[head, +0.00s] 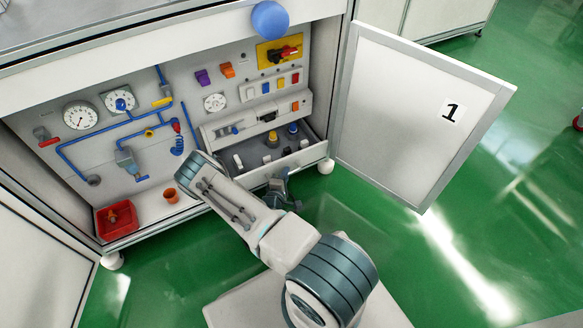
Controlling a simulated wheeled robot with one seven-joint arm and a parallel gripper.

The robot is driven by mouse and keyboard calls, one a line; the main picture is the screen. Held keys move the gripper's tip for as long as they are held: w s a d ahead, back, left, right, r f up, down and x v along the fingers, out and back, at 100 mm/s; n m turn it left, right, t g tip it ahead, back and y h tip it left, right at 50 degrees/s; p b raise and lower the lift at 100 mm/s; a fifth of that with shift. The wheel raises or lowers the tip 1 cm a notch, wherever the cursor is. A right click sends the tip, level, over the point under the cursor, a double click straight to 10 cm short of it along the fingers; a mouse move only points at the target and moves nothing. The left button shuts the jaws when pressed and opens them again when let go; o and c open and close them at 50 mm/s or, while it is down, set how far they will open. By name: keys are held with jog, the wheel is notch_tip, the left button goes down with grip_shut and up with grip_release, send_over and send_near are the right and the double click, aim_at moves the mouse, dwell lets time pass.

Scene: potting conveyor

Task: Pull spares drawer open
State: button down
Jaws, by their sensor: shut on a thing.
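The spares drawer (313,154) is at the lower right inside the open cabinet. It stands partly pulled out, so its dark inside shows, with several small dark, white and yellow-topped parts in it. My gripper (279,178) is at the drawer's front, low and near its middle. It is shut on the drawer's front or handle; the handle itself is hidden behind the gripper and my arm. My arm reaches in from the lower right and covers the left part of the drawer front.
The right cabinet door (400,120), marked 1, stands open beside the drawer. A left door (40,265) is open too. A red bin (117,222) and an orange cup (171,195) stand on the cabinet floor. Gauges and blue pipes fill the back panel. Green floor is clear at right.

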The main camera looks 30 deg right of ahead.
jog(key=shift+s+p, duration=0.55)
jog(key=shift+s, duration=0.9)
jog(key=c, duration=1.5)
grip_release()
jog(key=shift+a, duration=0.1)
